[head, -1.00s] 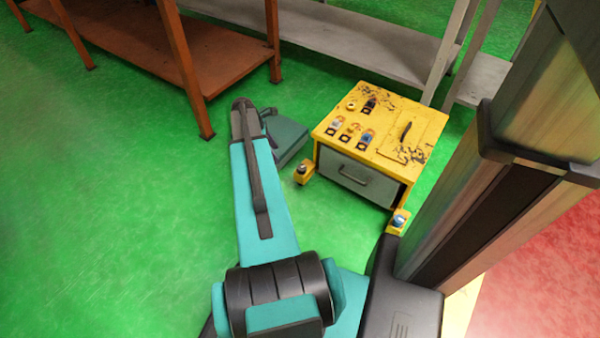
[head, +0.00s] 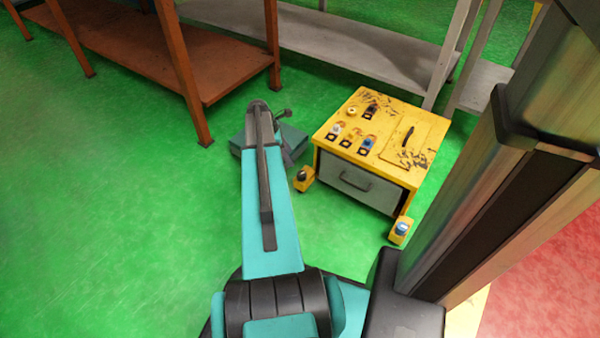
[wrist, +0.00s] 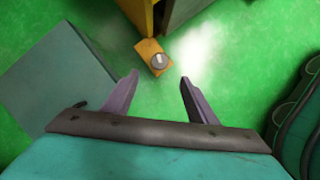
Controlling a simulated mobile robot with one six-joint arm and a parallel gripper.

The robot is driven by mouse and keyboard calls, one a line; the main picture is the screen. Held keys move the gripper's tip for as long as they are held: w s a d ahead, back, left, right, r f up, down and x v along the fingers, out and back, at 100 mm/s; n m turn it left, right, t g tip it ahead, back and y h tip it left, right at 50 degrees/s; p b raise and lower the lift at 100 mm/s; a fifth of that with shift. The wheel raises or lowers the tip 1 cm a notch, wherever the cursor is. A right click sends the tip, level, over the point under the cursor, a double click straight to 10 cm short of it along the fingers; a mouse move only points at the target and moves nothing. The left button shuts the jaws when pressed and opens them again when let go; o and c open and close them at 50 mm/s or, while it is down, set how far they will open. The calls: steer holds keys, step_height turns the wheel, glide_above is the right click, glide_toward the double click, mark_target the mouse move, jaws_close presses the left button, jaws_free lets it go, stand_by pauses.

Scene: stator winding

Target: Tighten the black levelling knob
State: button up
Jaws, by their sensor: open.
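The black levelling knob (head: 302,174) sits on a yellow foot at the near left corner of the yellow cabinet (head: 330,133). In the wrist view a round knob (wrist: 158,61), dark grey with a pale mark, sits on a yellow foot (wrist: 148,47) beyond my fingertips. My gripper (wrist: 158,76) is open and empty there, with its two purple fingers apart. The knob lies ahead of the gap, about centred, and the fingers do not touch it. In the head view my forearm hides most of the gripper.
A second foot with a blue-and-white knob (head: 402,228) stands at the cabinet's near right corner. The cabinet has a grey drawer (head: 360,181) with a handle. An orange-brown rack (head: 215,70) and a grey shelf (head: 350,45) stand behind. Green floor (head: 110,220) is clear at left.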

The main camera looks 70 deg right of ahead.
mark_target(302, 173)
steer(key=b+x, duration=0.5)
steer(key=x, duration=0.8)
steer(key=shift+r, duration=0.1)
steer(key=shift+c, duration=0.4)
steer(key=c, duration=1)
steer(key=m+p, duration=0.1)
steer(key=p, duration=0.1)
steer(key=shift+d+r+p, duration=0.1)
steer(key=shift+r+p, duration=0.15)
steer(key=shift+p, duration=0.15)
steer(key=m+y+p, duration=0.1)
steer(key=m+p, duration=0.1)
steer(key=p, duration=0.1)
steer(key=m+y+p, duration=0.1)
steer(key=m+p, duration=0.1)
steer(key=p, duration=0.2)
steer(key=shift+d+m+g, duration=0.2)
steer(key=shift+m+g, duration=0.1)
steer(key=shift+g, duration=0.1)
steer(key=m+y+p, duration=0.1)
steer(key=m+p, duration=0.2)
steer(key=p, duration=0.1)
steer(key=shift+d, duration=0.1)
steer(key=shift+f+m+t+y+p, duration=0.15)
steer(key=shift+m+y+p, duration=0.25)
steer(key=shift+m+p, duration=0.5)
steer(key=shift+r+m+t+y+p, duration=0.15)
steer(key=shift+m+y+p, duration=0.25)
steer(key=shift+m+p, duration=0.45)
steer(key=shift+f, duration=0.1)
